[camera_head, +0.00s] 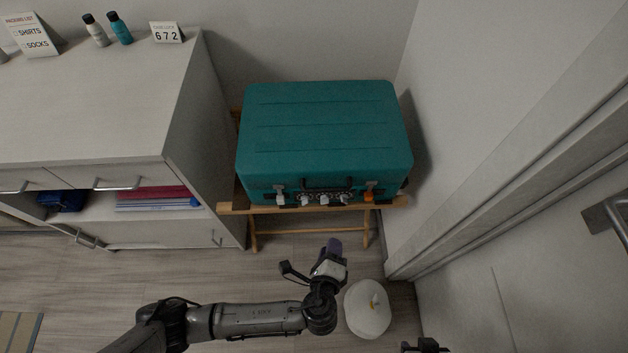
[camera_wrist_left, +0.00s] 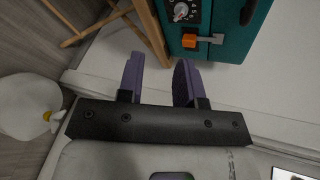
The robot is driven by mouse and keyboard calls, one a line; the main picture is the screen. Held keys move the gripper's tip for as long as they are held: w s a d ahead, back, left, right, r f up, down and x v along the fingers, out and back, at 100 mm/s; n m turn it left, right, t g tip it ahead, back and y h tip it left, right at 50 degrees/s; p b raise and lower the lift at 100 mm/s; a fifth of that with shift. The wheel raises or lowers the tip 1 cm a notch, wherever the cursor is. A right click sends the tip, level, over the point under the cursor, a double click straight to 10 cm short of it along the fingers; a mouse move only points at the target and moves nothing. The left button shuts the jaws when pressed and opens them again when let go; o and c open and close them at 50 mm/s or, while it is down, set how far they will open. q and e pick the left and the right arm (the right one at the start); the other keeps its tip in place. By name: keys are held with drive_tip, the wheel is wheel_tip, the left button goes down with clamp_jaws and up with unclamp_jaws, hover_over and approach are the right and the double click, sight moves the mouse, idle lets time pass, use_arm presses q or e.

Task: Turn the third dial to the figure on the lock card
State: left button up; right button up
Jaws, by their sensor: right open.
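The third dial (camera_head: 344,199) is the rightmost; a dial with a pale pointer knob (camera_wrist_left: 181,11) shows in the left wrist view beside an orange latch piece (camera_wrist_left: 190,41). The dial's figures are too small to read. The lock card (camera_head: 167,33) reads 6 7 2. My left gripper (camera_head: 334,244) is open and empty below and in front of the dials, its purple fingers (camera_wrist_left: 157,80) apart. Only a dark part of my right gripper (camera_head: 425,345) shows at the bottom edge.
A grey cabinet (camera_head: 110,95) stands left, with two bottles (camera_head: 108,29) and a packing list (camera_head: 34,36) on top. A wall (camera_head: 470,100) closes the right side. The rack (camera_head: 257,209) projects beneath the suitcase.

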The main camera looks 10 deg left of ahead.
sight(344, 200)
use_arm(q)
drive_tip(key=shift+w+d+f+m+t+h+b, duration=0.15)
drive_tip(key=shift+w+f+m+b, duration=0.55)
drive_tip(key=shift+w, duration=1.65)
drive_tip(key=shift+w+d+f+m+t+h+b, duration=0.2)
drive_tip(key=shift+w+m+b, duration=0.95)
drive_tip(key=shift+w, duration=1.25)
drive_tip(key=shift+w+d+f+m+t+y+b, duration=0.1)
drive_tip(key=shift+w+f+m+t+b, duration=0.4)
drive_tip(key=shift+w+b, duration=1.3)
use_arm(e)
wheel_tip(344, 200, down, 6)
drive_tip(key=p, duration=0.1)
use_arm(q)
drive_tip(key=shift+w+r+g, duration=0.2)
drive_tip(key=shift+w+g, duration=0.05)
drive_tip(key=shift+w, duration=0.3)
use_arm(e)
drive_tip(key=shift+s+d+f, duration=0.1)
use_arm(q)
drive_tip(key=shift+c, duration=0.4)
use_arm(e)
drive_tip(key=shift+d, duration=0.1)
use_arm(q)
clamp_jaws()
